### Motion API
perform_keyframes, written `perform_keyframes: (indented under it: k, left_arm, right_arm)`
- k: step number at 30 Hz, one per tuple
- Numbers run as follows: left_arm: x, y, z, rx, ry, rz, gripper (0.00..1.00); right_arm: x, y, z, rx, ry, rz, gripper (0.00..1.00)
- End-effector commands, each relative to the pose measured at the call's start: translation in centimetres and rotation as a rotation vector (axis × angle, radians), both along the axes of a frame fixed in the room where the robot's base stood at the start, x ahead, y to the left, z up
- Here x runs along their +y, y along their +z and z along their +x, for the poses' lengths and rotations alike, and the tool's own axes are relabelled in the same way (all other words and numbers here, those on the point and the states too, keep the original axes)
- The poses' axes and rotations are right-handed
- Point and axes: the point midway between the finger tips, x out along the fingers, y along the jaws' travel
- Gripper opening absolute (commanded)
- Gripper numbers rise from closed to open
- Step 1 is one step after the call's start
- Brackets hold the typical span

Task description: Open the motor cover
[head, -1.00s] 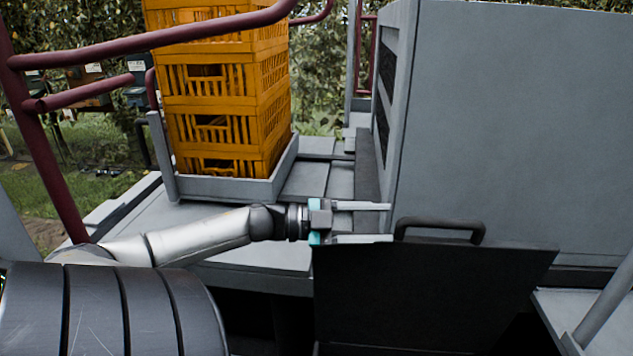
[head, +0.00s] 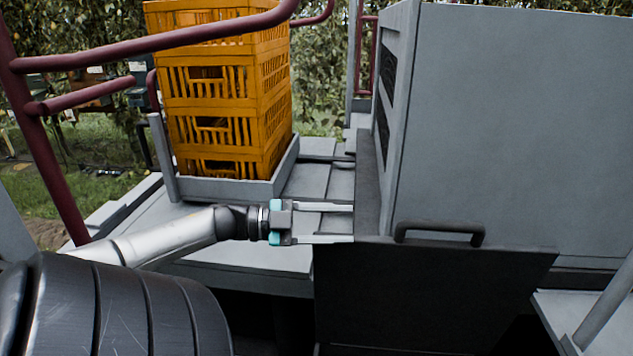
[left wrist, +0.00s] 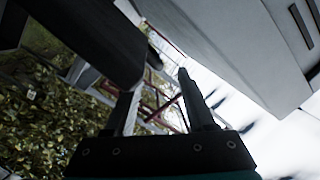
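The motor cover (head: 430,295) is a dark, flat panel at the bottom centre of the head view, below the large grey housing. Its black bar handle (head: 440,232) stands on the top edge. My left gripper (head: 353,223) is open and empty, with its two pale fingers apart and pointing right. It is just left of the handle, near the cover's upper left corner, and does not touch the handle. In the left wrist view its fingers (left wrist: 160,82) are apart with nothing between them; a dark slab, probably the cover, fills the upper left. My right gripper is not in view.
The large grey housing (head: 515,130) rises behind the cover. A stack of orange crates (head: 222,105) stands on a grey platform at the back left. Dark red rails (head: 150,42) cross the upper left. The platform between crates and housing is mostly clear.

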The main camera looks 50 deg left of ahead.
Motion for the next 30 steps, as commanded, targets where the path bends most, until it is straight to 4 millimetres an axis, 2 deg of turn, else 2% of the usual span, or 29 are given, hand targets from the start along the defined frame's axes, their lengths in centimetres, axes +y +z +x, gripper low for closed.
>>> perform_keyframes:
  k: [1,13,30]
  left_arm:
    - [0.8,-0.6,-0.4,0.013,0.02,0.007,0.55]
    - [2.7,-0.6,-2.3,0.012,0.02,0.008,0.55]
    - [3.0,-0.5,-2.7,0.011,0.019,0.007,0.55]
  right_arm:
    - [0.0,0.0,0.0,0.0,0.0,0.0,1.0]
    - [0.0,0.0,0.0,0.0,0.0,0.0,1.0]
    - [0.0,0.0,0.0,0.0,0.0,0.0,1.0]
